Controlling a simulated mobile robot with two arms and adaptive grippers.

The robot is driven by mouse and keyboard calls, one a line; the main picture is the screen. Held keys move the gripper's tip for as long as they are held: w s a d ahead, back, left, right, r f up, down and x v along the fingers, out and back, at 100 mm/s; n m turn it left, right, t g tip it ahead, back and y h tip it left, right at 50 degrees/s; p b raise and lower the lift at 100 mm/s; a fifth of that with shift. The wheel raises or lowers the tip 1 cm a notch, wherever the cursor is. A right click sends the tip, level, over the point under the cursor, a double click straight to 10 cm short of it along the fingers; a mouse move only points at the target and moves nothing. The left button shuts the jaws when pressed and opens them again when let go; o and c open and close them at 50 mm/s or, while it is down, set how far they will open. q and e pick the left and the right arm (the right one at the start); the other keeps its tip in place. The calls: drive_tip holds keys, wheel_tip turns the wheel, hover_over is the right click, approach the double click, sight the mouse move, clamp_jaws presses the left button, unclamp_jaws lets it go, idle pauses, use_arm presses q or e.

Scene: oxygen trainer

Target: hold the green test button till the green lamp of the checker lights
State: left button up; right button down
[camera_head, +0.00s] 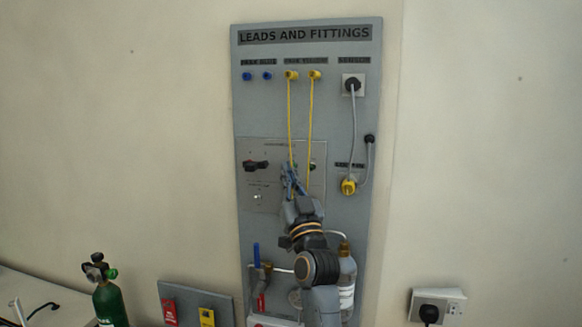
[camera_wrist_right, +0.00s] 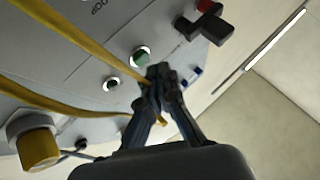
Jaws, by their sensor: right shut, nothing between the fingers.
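The checker (camera_head: 262,197) is a grey panel set in the wall board, partly hidden behind my right gripper. In the wrist view, the green test button (camera_wrist_right: 142,57) sits in a pale ring just beyond my right fingertips. My right gripper (camera_head: 288,178) is shut and empty in front of the checker; it also shows in the right wrist view (camera_wrist_right: 159,72). Its tips overlap the button's lower right edge; I cannot tell whether they touch. A dark ringed round fitting (camera_wrist_right: 112,83), possibly the lamp, looks unlit. My left gripper is not in view.
Two yellow leads (camera_head: 290,115) hang down the board across the checker. A red and black switch (camera_wrist_right: 207,22) stands out near the button. Below are a blue-handled valve (camera_head: 256,254) and a bottle (camera_head: 347,283). A green cylinder (camera_head: 109,303) stands at the lower left.

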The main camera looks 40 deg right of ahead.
drive_tip(key=shift+w+d, duration=0.1)
idle(0.6)
drive_tip(key=shift+w+d, duration=0.2)
drive_tip(key=shift+d, duration=0.05)
drive_tip(key=shift+w+d, duration=0.25)
idle(2.3)
drive_tip(key=shift+s+a, duration=0.55)
drive_tip(key=shift+a, duration=0.05)
drive_tip(key=s+a+p, duration=0.2)
drive_tip(key=s+a, duration=0.1)
drive_tip(key=shift+s+a, duration=0.1)
drive_tip(key=shift+a, duration=0.3)
